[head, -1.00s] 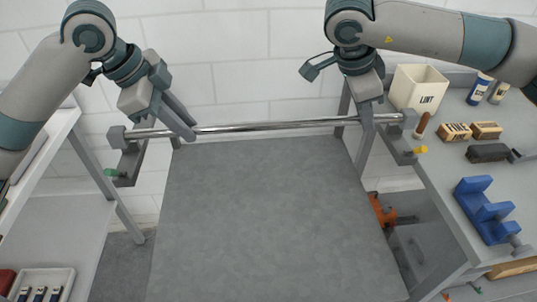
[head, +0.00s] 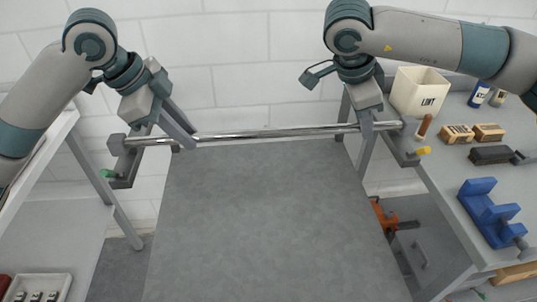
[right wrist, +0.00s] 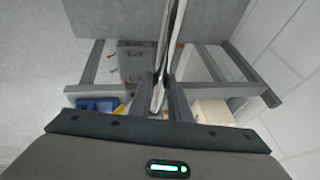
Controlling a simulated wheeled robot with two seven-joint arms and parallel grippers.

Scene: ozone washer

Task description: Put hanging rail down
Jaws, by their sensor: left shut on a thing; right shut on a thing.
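The hanging rail (head: 270,133) is a shiny metal bar, lying nearly level across the head view, its left end slightly lower in the picture. My left gripper (head: 172,135) is shut on the rail near its left end. My right gripper (head: 370,128) is shut on it near its right end. In the right wrist view the rail (right wrist: 170,45) runs between the two fingers (right wrist: 165,92). A grey bracket with a green knob (head: 108,173) is at the left end; another with a yellow knob (head: 424,151) is at the right. Whether the rail touches the brackets is unclear.
A grey panel (head: 265,220) fills the middle below the rail. A white shelf unit (head: 65,205) stands left. The right bench holds a LINT bin (head: 419,93), brushes (head: 488,132) and a blue holder (head: 487,210). A white wall is behind.

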